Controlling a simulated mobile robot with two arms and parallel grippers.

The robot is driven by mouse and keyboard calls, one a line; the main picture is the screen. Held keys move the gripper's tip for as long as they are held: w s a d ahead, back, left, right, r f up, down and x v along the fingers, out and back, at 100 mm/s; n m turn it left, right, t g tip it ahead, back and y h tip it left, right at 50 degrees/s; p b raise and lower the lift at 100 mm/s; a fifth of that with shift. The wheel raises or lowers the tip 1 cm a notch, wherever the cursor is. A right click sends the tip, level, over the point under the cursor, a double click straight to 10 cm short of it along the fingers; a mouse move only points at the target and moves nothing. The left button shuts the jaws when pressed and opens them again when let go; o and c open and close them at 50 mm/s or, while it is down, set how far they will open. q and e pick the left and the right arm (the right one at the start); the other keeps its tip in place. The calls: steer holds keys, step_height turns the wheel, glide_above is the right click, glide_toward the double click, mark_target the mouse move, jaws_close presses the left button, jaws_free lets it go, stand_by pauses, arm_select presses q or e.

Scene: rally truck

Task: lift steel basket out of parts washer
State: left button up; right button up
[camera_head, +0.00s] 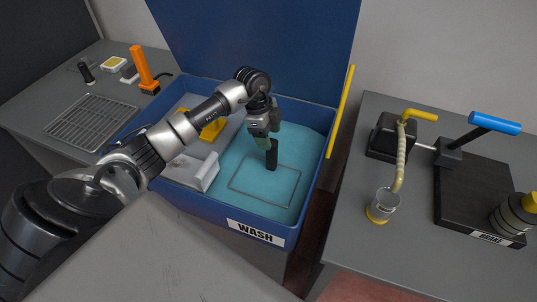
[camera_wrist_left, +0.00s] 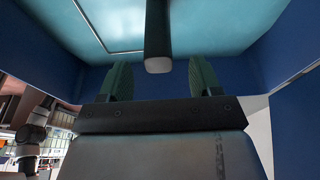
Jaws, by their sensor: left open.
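The steel basket (camera_head: 264,204) shows as a thin rectangular outline in the teal liquid of the blue parts washer (camera_head: 203,209). A dark upright handle (camera_head: 272,158) rises from the basket's far side. My left gripper (camera_head: 264,140) is over the washer, at the handle's top. In the left wrist view the green fingers (camera_wrist_left: 159,76) are open, and the handle's rounded end (camera_wrist_left: 158,65) lies between them with a gap on each side. Part of the basket's rim (camera_wrist_left: 92,31) shows there too. The basket's depth in the liquid is hard to tell. My right gripper is not in view.
The washer's blue lid (camera_head: 260,45) stands open behind, with a yellow bar (camera_head: 341,122) at its right. A grey shelf with a yellow part (camera_head: 212,130) fills the washer's left. A wire rack (camera_head: 91,121) lies on the left bench. A brake fixture (camera_head: 475,195) stands on the right bench.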

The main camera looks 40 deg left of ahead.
arm_select(q)
steer(key=p+x, duration=0.1)
steer(key=x, duration=0.4)
steer(key=shift+s+d, duration=0.1)
steer(key=shift+f, duration=0.15)
steer(key=shift+c, duration=1.4)
jaws_close()
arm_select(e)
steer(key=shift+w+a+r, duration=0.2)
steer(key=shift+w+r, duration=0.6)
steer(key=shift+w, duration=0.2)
